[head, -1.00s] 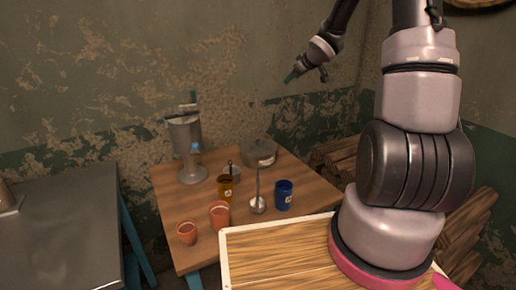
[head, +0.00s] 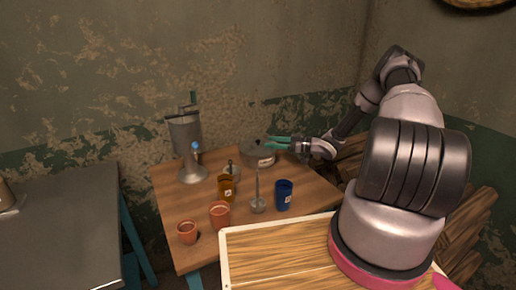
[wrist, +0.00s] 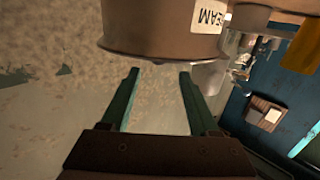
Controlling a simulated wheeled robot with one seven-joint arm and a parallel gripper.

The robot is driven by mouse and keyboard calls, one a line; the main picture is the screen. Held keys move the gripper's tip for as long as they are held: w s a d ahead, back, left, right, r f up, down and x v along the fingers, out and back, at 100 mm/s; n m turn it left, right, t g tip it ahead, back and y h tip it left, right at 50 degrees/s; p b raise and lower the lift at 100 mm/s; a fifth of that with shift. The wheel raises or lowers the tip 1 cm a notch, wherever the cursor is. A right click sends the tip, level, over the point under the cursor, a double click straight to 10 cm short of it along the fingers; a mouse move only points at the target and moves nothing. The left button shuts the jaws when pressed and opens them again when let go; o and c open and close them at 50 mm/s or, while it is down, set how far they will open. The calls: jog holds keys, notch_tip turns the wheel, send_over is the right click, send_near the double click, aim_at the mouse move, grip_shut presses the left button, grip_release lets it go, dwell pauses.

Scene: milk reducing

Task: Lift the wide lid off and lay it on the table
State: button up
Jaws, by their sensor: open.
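The wide grey pot (head: 251,160) stands at the back right of the wooden table, with a pale label on its side. Its wide lid (head: 253,146) appears to be on top, partly hidden by my fingers. In the wrist view, the pot's metal side (wrist: 150,28) fills the top, with a label ending in "EAM". My gripper (head: 268,142) reaches in from the right at about lid height, with its green fingers apart and pointing left. In the wrist view, the open gripper (wrist: 158,72) has nothing between its fingers. I cannot tell whether they touch the lid.
A tall metal machine (head: 187,140) stands left of the pot. In front are a yellow mug (head: 226,188), a blue mug (head: 284,195), orange cups (head: 220,215) and an upright-handled ladle (head: 258,205). The table's right front is mostly clear. A grey table (head: 65,235) stands left.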

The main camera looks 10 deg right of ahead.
aim_at(251, 145)
jog(key=x, duration=0.9)
jog(key=shift+w+a+f, duration=0.1)
jog(key=shift+w+a, duration=0.15)
jog(key=shift+w, duration=0.1)
grip_shut()
